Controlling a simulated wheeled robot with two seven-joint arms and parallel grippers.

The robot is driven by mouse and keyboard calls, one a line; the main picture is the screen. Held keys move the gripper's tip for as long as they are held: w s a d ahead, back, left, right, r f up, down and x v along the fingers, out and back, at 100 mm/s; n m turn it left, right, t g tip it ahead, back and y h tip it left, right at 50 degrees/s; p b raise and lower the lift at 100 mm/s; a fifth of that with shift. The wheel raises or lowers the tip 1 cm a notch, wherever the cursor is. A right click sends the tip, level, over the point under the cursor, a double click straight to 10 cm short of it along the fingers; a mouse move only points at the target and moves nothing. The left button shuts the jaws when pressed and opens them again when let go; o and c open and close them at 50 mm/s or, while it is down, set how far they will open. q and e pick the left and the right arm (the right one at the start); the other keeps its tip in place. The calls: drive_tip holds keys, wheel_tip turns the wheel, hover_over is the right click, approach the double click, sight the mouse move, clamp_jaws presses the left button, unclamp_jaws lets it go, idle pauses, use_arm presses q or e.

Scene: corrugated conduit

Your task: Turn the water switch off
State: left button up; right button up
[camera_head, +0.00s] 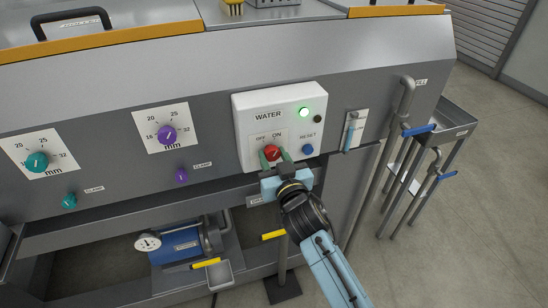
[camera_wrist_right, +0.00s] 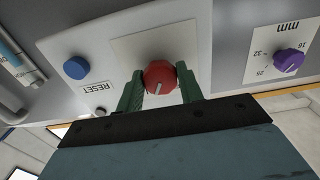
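The water switch is a red knob (camera_head: 272,152) on the white WATER panel (camera_head: 242,121), below the OFF and ON labels. Its white mark points up toward the ON side, and the green light (camera_head: 304,112) is lit. My right gripper (camera_head: 275,157) comes from below, with its two green fingers on either side of the knob. In the right wrist view, which is upside down, the fingers (camera_wrist_right: 160,88) sit against both sides of the red knob (camera_wrist_right: 160,73). My left gripper is not in view.
A blue RESET button (camera_head: 308,149) is just right of the knob. A purple dial (camera_head: 167,134) and a teal dial (camera_head: 37,162) are to the left. A blue-handled lever (camera_head: 352,131) and a pipe valve (camera_head: 418,130) are to the right. A blue pump (camera_head: 177,246) sits below.

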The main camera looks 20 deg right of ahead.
drive_tip(key=c, duration=0.5)
drive_tip(key=shift+o, duration=0.2)
drive_tip(key=shift+n, duration=0.3)
drive_tip(key=shift+n+p, duration=0.4)
drive_tip(key=shift+n, duration=0.5)
drive_tip(key=n, duration=0.3)
drive_tip(key=shift+n+p, duration=0.3)
drive_tip(key=shift+p, duration=0.05)
drive_tip(key=n, duration=0.6)
drive_tip(key=shift+p, duration=0.35)
drive_tip(key=shift+d, duration=0.1)
drive_tip(key=o, duration=1)
